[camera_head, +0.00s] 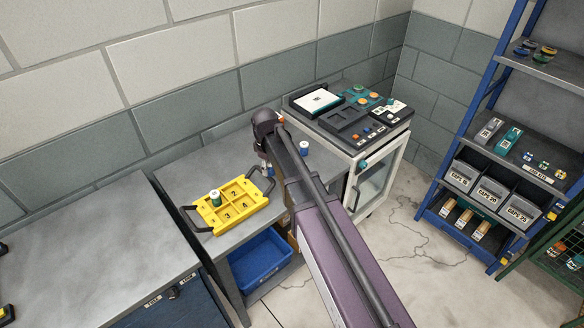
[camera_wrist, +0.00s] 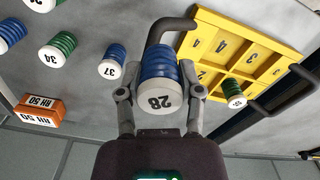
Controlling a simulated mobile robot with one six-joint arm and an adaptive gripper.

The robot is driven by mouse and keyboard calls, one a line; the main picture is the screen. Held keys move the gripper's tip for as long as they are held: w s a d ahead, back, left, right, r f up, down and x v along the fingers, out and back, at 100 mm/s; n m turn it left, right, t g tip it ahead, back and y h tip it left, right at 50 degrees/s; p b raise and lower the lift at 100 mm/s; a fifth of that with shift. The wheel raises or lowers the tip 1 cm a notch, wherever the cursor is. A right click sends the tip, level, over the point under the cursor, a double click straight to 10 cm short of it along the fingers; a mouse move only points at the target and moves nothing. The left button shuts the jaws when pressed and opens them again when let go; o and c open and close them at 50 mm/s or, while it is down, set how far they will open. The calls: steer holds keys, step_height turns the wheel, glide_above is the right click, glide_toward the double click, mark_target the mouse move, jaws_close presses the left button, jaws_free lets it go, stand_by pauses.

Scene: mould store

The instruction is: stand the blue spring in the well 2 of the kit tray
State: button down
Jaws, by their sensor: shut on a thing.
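My gripper (camera_wrist: 160,94) is shut on a blue spring (camera_wrist: 158,66) with a white end marked 28, in the wrist view. The spring appears held clear of the yellow kit tray (camera_wrist: 288,47). In the head view my arm hides most of the gripper and the held spring. The kit tray (camera_head: 215,230) lies on the grey bench to the left of my gripper. Its well 2 (camera_head: 234,194) looks empty. A green spring (camera_head: 214,198) with a white top stands in the well beside it, and it also shows in the wrist view (camera_wrist: 233,92).
Other blue and green springs stand on the bench, such as the blue one marked 37 (camera_wrist: 114,62) and the green one marked 34 (camera_wrist: 57,50). An orange box (camera_wrist: 40,109) is near them. Black handles (camera_head: 194,220) rise at the tray's ends. A blue bin (camera_head: 262,262) sits below.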

steer(key=a+f+n, duration=0.1)
steer(key=a+n, duration=0.3)
steer(key=a, duration=0.9)
steer(key=shift+s+n+b, duration=0.25)
steer(key=shift+n+b, duration=0.15)
steer(key=shift+f, duration=0.2)
steer(key=shift+f+b, duration=2.45)
steer(key=shift+b, duration=0.15)
steer(key=shift+f+b, duration=0.6)
steer(key=shift+b, duration=0.05)
steer(key=shift+c, duration=0.8)
jaws_free()
